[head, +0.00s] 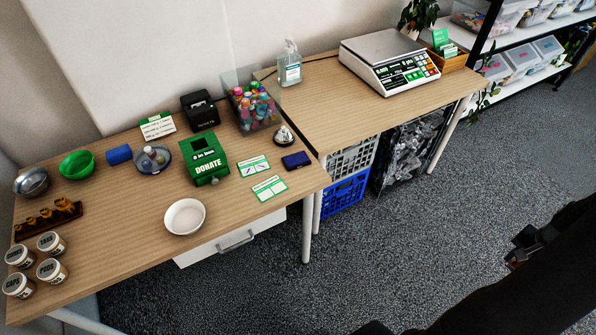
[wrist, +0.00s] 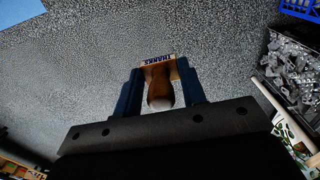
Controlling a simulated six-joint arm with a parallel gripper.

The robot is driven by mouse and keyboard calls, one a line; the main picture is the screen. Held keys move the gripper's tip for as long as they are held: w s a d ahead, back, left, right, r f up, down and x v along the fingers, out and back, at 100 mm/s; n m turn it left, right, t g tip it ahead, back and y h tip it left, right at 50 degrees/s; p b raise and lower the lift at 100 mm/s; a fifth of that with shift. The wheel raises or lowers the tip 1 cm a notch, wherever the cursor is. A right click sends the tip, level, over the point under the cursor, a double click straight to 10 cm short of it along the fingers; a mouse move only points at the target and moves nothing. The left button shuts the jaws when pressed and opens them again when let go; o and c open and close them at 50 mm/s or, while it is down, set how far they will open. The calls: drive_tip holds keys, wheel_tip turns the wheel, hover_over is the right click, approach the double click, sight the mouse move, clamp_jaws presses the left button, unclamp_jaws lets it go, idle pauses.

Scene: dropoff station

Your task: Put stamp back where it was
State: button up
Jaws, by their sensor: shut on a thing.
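My gripper (wrist: 159,88) is shut on the stamp (wrist: 158,82) in the wrist view. The stamp has a rounded brown wooden handle and a pale base block marked "THANKS". It is held over the grey carpet, clear of any table. A dark blue pad-like box (head: 296,160) lies near the right edge of the left table, beside two green-and-white cards (head: 253,165).
The left table (head: 120,235) also bears a green donation box (head: 205,158), white bowl (head: 185,216), bell (head: 284,134), bin of colourful bottles (head: 252,104) and labelled jars (head: 52,270). The right table (head: 335,112) carries a scale (head: 389,61) and has bare space in front.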

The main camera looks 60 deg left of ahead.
drive_tip(key=s+a+r+n, duration=0.2)
drive_tip(key=s+a+n, duration=0.1)
drive_tip(key=a, duration=0.7)
drive_tip(key=s+a+r+n, duration=0.1)
drive_tip(key=s+a+n, duration=0.25)
drive_tip(key=a, duration=0.75)
drive_tip(key=s+a+r+n, duration=0.2)
drive_tip(key=a+n, duration=0.2)
drive_tip(key=a, duration=0.6)
drive_tip(key=s+a+r+n, duration=0.3)
drive_tip(key=s+a+n, duration=0.4)
drive_tip(key=s+a, duration=0.9)
drive_tip(key=s+a+f, duration=0.4)
drive_tip(key=s+a, duration=0.1)
drive_tip(key=s+a+f, duration=0.2)
drive_tip(key=s, duration=0.1)
drive_tip(key=shift+s+a+f, duration=0.25)
drive_tip(key=shift+a+f, duration=0.05)
drive_tip(key=shift+a, duration=0.05)
drive_tip(key=shift+a+f, duration=0.1)
drive_tip(key=shift+f, duration=1.95)
